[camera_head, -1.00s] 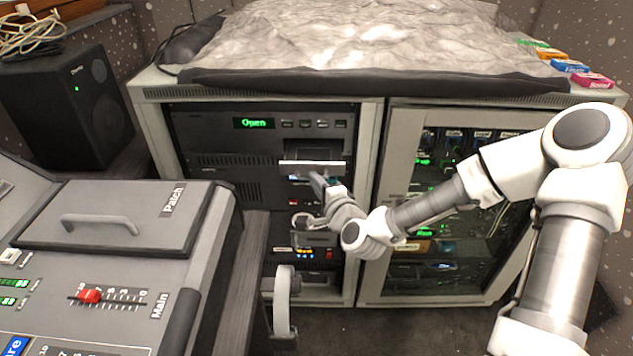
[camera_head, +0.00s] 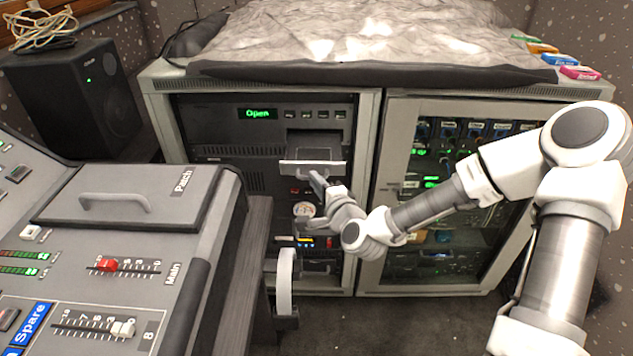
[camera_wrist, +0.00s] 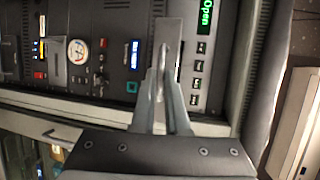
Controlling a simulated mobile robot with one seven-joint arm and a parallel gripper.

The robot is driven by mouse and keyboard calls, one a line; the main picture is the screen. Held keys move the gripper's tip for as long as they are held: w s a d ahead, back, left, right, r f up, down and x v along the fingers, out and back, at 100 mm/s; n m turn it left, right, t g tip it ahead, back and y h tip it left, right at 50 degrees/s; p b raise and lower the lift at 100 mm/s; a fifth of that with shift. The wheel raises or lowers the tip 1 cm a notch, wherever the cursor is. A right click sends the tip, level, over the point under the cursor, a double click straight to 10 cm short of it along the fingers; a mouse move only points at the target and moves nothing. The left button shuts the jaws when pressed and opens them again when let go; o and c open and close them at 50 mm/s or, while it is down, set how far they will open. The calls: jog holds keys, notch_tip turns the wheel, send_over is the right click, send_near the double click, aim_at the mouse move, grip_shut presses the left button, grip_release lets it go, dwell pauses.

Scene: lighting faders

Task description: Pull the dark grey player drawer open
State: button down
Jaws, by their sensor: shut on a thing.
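The player drawer (camera_head: 300,168) stands out from the upper part of the left rack, below a display that reads "Open". Its front edge looks like a light grey bar, with the dark tray (camera_head: 312,154) behind it. My gripper (camera_head: 317,178) is at the drawer's front from below right. In the wrist view, the drawer front (camera_wrist: 169,33) stands on end, and my gripper (camera_wrist: 163,85) has its fingers shut on its handle. The fingers hide part of the handle.
The mixing desk (camera_head: 130,250) fills the left, close to the rack. A grey upright handle (camera_head: 287,280) stands below the drawer. A glass-door cabinet (camera_head: 395,150) is to the right, behind my arm. Floor (camera_head: 400,325) is free in front.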

jog(key=c, duration=0.9)
grip_release()
jog(key=shift+p+v, duration=8.7)
jog(key=shift+p, duration=0.7)
jog(key=shift+d, duration=0.15)
